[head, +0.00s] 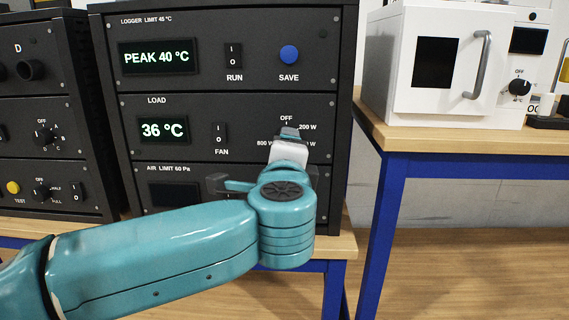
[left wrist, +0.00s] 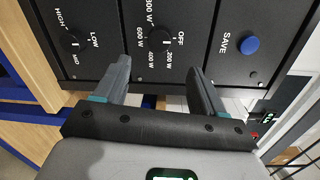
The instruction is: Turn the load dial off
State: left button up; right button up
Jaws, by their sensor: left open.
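The load dial (left wrist: 160,40) is a black round knob on the middle panel, with marks OFF, 200 W, 400 W, 600 W and 800 W around it. I cannot make out which mark it points to. In the head view my gripper and wrist hide the knob, and only OFF, 200 W and part of 800 W show. My left gripper (head: 289,132) is at the load panel (head: 185,110). In the left wrist view the left gripper (left wrist: 160,66) is open, its fingers on either side of the dial; I cannot tell whether they touch it.
Above is the logger panel with a blue SAVE button (head: 289,55); below is the air panel (head: 175,193). Another rack (head: 45,110) stands left, a white oven (head: 450,60) right.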

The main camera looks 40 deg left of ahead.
pick_arm(q)
jog(key=v, duration=0.6)
jog(key=shift+p, duration=0.3)
